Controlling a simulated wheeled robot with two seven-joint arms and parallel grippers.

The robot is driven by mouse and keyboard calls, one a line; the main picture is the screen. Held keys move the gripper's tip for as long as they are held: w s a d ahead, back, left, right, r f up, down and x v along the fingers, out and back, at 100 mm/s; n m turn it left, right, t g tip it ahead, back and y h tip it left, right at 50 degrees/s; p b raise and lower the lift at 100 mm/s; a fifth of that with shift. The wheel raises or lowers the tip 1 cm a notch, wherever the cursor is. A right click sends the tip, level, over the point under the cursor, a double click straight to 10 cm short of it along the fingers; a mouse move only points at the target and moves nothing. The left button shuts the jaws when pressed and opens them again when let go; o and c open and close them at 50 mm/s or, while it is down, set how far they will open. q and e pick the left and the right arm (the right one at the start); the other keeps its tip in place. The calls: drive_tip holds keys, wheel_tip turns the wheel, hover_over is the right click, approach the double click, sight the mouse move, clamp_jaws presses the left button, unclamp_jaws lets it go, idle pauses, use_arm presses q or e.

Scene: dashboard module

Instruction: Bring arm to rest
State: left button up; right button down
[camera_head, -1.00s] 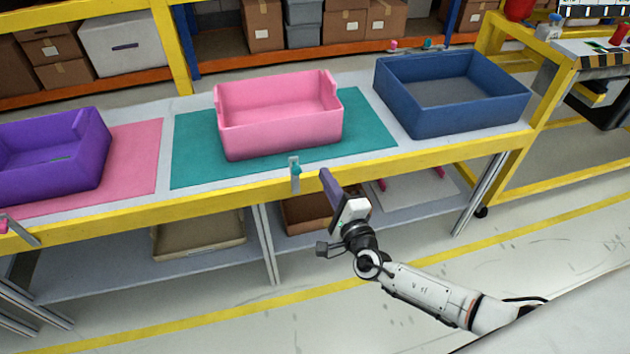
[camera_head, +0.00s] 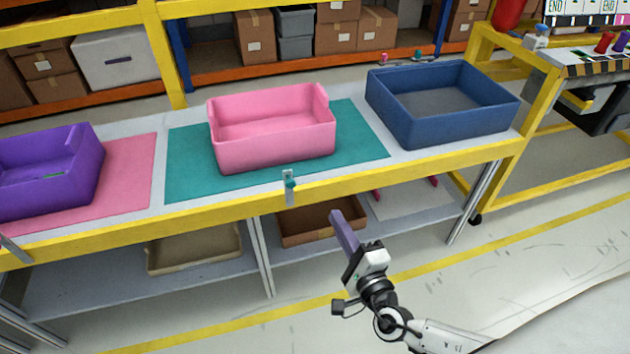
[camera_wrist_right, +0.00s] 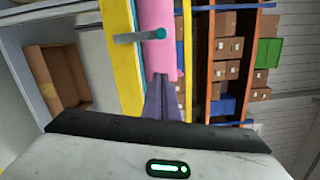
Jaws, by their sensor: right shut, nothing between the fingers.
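My right gripper (camera_head: 345,232) is in front of the table's yellow front edge, below the level of the tabletop. Its fingers are shut with nothing between them. In the right wrist view the shut fingers (camera_wrist_right: 163,100) point toward the table edge and the pink bin (camera_wrist_right: 157,55). In the head view the pink bin (camera_head: 272,150) stands on a teal mat (camera_head: 190,170), apart from the gripper. My left gripper is not in view.
A purple bin (camera_head: 50,190) sits on a pink mat at the left, and a blue bin (camera_head: 440,130) stands at the right of the table. A brown tray (camera_head: 320,222) lies on the lower shelf (camera_head: 110,290). The floor (camera_head: 560,240) at the right is clear.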

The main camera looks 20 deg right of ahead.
drive_tip(key=s+a+f+m+g+h, duration=0.1)
drive_tip(key=s+f+m+g, duration=0.85)
drive_tip(key=m, duration=1.55)
drive_tip(key=s+a+f+m+y, duration=0.1)
drive_tip(key=s+m, duration=0.4)
drive_tip(key=m, duration=0.7)
drive_tip(key=s+a+f+m+y, duration=0.2)
drive_tip(key=s+a+m, duration=0.3)
drive_tip(key=m, duration=0.7)
drive_tip(key=shift+s+a+f+y, duration=0.15)
drive_tip(key=shift+s+a+y, duration=0.1)
drive_tip(key=shift+s+y, duration=0.2)
